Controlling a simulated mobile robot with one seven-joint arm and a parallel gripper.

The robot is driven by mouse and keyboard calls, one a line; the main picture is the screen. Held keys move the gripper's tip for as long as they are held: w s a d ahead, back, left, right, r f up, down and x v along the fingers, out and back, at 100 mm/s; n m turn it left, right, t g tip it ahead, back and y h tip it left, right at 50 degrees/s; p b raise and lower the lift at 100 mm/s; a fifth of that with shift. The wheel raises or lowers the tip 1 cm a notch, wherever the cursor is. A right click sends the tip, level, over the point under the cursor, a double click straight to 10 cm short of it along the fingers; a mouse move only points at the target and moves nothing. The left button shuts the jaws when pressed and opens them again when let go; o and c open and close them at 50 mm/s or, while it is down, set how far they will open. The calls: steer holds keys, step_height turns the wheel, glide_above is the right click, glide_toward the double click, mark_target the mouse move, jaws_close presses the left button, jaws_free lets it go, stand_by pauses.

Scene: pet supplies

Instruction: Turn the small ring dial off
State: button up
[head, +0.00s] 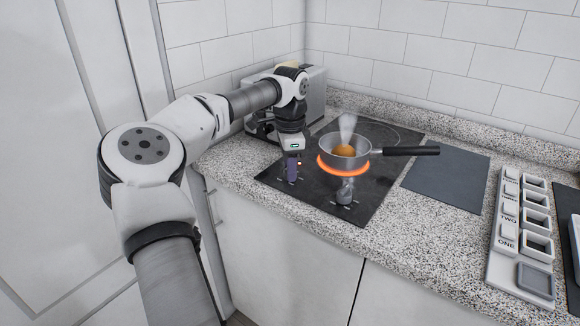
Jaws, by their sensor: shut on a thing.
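The black cooktop (318,196) is set in the speckled counter. My gripper (292,171) points straight down at the front left of the cooktop and is shut on the small ring dial there; the fingers hide most of that dial. A small red light shows beside the fingers. A second, grey dial (345,191) stands to the right, apart from my gripper. A ring glows orange (343,170) around the base of a steaming pan (336,158).
The pan holds something round and orange-brown (345,151), and its black handle (411,151) points right. A grey box-like appliance (313,98) stands behind my wrist. A dark mat (446,172) and a labelled tray (497,263) with several compartments lie to the right.

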steer(key=o, duration=1)
steer(key=shift+r, duration=0.15)
step_height(320, 180, up, 14)
steer(key=shift+f+b, duration=0.2)
steer(key=shift+b, duration=0.1)
